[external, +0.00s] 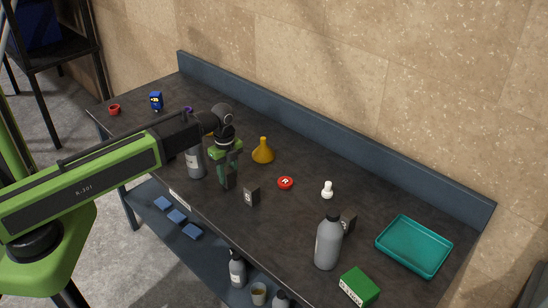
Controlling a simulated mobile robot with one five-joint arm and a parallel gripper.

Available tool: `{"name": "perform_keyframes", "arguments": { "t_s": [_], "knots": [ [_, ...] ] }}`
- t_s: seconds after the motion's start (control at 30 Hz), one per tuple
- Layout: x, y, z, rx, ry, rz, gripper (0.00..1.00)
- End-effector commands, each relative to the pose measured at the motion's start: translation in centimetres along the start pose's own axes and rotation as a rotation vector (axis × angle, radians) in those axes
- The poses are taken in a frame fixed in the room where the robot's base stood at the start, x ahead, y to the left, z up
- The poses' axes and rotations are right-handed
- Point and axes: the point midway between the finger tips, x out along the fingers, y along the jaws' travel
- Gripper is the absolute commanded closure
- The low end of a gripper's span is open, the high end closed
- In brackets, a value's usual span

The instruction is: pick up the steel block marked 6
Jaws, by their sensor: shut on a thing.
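My gripper (228,184) points down over the dark workbench (300,215), near its front edge. It is shut on a dark thing between its fingers, too small and dark to make out; no mark on it can be read. A small dark block (251,195) with a pale mark stands just right of my gripper, apart from it. I cannot tell if its mark is a 6. Another dark block (349,222) stands farther right, partly hidden behind a grey bottle (328,243).
Another grey bottle (195,162) stands just left of my gripper. A teal tray (414,246) and green box (359,287) lie right. A raised ledge (340,150) backs the bench.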

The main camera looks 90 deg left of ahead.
Motion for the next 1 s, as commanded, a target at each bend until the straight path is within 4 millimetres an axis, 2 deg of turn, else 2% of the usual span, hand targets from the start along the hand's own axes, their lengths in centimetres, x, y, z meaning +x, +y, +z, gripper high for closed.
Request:
{"name": "perform_keyframes", "arguments": {
  "t_s": [0.17, 0.57, 0.77, 1.0],
  "knots": [
    [-0.7, 0.0, 0.0, 0.0, 0.0, 0.0, 1.0],
    [-4.8, 0.2, -0.2, 0.001, 0.0, 0.001, 1.0],
    [-6.6, 2.1, -2.8, 0.002, 0.0, 0.0, 1.0],
    [-9.5, 4.7, -6.8, 0.003, 0.0, 0.0, 1.0]
  ]
}}
